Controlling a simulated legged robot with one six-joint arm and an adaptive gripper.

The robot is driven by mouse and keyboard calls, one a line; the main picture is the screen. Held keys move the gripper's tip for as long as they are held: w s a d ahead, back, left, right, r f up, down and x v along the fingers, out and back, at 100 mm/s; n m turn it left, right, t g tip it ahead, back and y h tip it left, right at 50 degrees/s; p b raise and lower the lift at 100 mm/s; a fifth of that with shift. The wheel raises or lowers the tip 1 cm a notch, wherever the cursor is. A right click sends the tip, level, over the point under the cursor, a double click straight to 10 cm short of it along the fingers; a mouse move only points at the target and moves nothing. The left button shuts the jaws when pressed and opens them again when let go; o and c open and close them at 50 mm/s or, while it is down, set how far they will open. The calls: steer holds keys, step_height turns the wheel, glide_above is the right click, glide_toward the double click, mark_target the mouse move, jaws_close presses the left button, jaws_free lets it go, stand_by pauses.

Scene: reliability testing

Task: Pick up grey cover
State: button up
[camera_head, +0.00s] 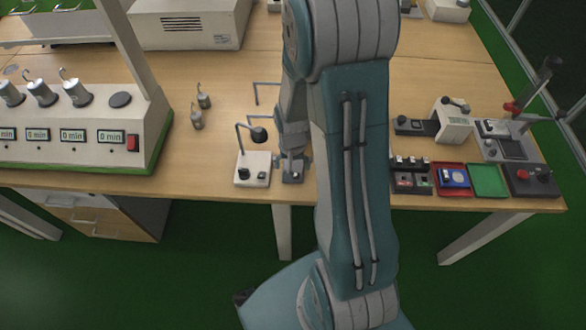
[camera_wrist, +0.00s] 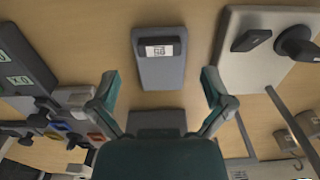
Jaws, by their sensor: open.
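A grey cover (camera_wrist: 162,72), a flat piece with a raised dark block and a white coded label, lies on the wooden table in the upper middle of the wrist view. In the head view the grey cover (camera_head: 291,178) shows only partly, below my gripper. My gripper (camera_wrist: 160,86) is open and empty, with one teal finger on each side of the view. In the head view my gripper (camera_head: 293,158) is over the cover, near the table's front edge. A second dark grey flat piece (camera_wrist: 157,121) shows between the fingers, partly hidden by my gripper's body.
Small metal weights (camera_head: 197,118) stand farther left. A black switch unit (camera_head: 411,176), a red tray (camera_head: 452,192) and a green tray (camera_head: 489,180) are on the right.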

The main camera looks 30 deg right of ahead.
mark_target(293, 167)
steer(key=f, duration=0.2)
steer(key=a+f, duration=0.1)
steer(key=shift+s+f, duration=0.2)
steer(key=shift+f, duration=0.15)
steer(key=shift+d+f, duration=0.25)
steer(key=shift+d, duration=0.35)
steer(key=shift+a, duration=0.15)
steer(key=c, duration=0.7)
steer(key=shift+a, duration=0.2)
steer(key=shift+c, duration=1)
steer(key=shift+s+a, duration=0.1)
steer(key=shift+s, duration=0.05)
steer(key=shift+o, duration=0.3)
